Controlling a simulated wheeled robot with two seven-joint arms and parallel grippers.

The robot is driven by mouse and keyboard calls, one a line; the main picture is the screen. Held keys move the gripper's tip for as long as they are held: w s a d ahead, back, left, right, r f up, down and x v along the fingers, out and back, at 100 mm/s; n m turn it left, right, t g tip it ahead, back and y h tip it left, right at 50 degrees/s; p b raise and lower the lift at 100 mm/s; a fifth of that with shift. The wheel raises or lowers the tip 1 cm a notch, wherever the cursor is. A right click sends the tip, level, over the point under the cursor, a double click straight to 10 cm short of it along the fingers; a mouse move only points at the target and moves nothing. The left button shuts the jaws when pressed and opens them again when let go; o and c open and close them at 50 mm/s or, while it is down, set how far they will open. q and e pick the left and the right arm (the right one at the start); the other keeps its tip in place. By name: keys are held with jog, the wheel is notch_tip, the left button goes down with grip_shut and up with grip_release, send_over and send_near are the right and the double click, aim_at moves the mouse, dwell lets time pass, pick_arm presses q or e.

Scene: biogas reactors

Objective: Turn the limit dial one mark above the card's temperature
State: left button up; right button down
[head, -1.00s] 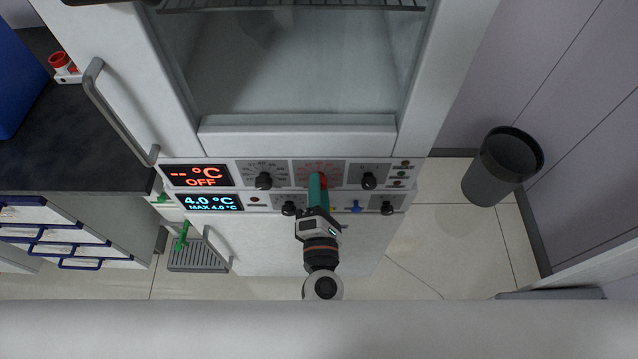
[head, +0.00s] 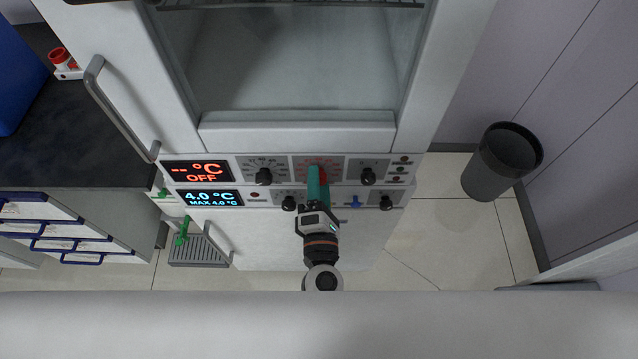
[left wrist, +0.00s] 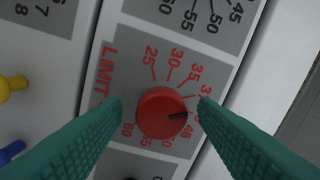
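The red limit dial (left wrist: 162,113) sits on a grey plate lettered LIMIT (left wrist: 108,73) in the left wrist view. Red numbers ring it, among them 25, 30, 35, 45 and 60; some on the right are hidden by a finger. The dial's dark pointer mark points right, above the 45. My left gripper (left wrist: 160,108) is open, its teal fingers on either side of the dial with visible gaps. In the head view my left gripper (head: 318,184) partly covers the red dial (head: 323,174). No card with a temperature is readable. My right gripper is out of view.
Black knobs (head: 264,177) and (head: 368,176) flank the limit dial. A red display (head: 198,174) reads "-- °C OFF"; a blue one (head: 209,198) reads 4.0 °C, MAX 4.0 °C. A blue valve-like knob (head: 355,202) sits below right. A bin (head: 500,165) stands right.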

pick_arm(q)
jog(key=s+b, duration=0.3)
jog(key=s, duration=0.9)
jog(key=shift+f, duration=0.25)
jog(key=shift+d, duration=0.1)
jog(key=s+a+f+m+g+h, duration=0.1)
jog(key=a+f+m+g+h, duration=0.2)
jog(key=f+m, duration=0.85)
jog(key=s+f+m+g+h, duration=0.2)
jog(key=f+m+g, duration=0.25)
jog(key=f, duration=1.35)
jog(key=s+a+f+m+g+y, duration=0.4)
jog(key=s+a+f+m+g, duration=0.4)
jog(key=s+a+f, duration=1)
jog(key=a+f+g, duration=0.1)
jog(key=a+g, duration=0.1)
jog(key=a, duration=0.1)
jog(key=shift+s+m+y, duration=0.15)
jog(key=shift+m+y, duration=0.15)
